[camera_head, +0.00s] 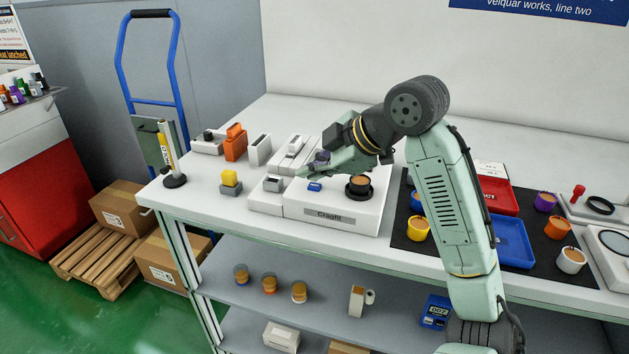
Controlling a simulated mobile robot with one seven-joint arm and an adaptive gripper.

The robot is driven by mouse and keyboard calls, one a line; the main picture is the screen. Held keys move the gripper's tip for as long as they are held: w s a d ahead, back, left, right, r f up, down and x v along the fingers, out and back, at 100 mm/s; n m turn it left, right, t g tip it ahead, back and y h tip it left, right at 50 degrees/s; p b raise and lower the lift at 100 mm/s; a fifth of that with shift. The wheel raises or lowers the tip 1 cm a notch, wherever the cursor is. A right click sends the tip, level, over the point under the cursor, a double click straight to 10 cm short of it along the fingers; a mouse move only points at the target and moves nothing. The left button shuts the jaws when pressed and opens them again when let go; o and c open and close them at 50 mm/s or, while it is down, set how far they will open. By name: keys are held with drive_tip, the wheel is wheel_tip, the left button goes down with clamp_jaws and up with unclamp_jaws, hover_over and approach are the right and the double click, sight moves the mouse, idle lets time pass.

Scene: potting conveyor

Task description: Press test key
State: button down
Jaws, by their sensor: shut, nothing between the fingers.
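A white test station (335,204) with a grey "Cragfil"-like label stands at the front of the white bench. A small blue key (314,187) sits on its top. To the right of the key, a cup with tan contents (359,182) sits in a black round holder on the same station. My gripper (301,172) is shut and empty, its tips just above and behind-left of the blue key in the picture. I cannot tell whether the tips touch anything. My wrist and fingers hide part of the station's back.
A grey block with a yellow piece (230,183) and an orange part (236,142) stand to the left. A black mat (398,236) with several potted cups, a blue tray (513,241) and a red tray (497,194) lies to the right. The bench's front edge is close.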

sight(313, 188)
drive_tip(key=shift+r, duration=0.25)
wheel_tip(313, 188, up, 5)
drive_tip(key=p, duration=0.4)
drive_tip(key=shift+f, duration=0.1)
idle(0.7)
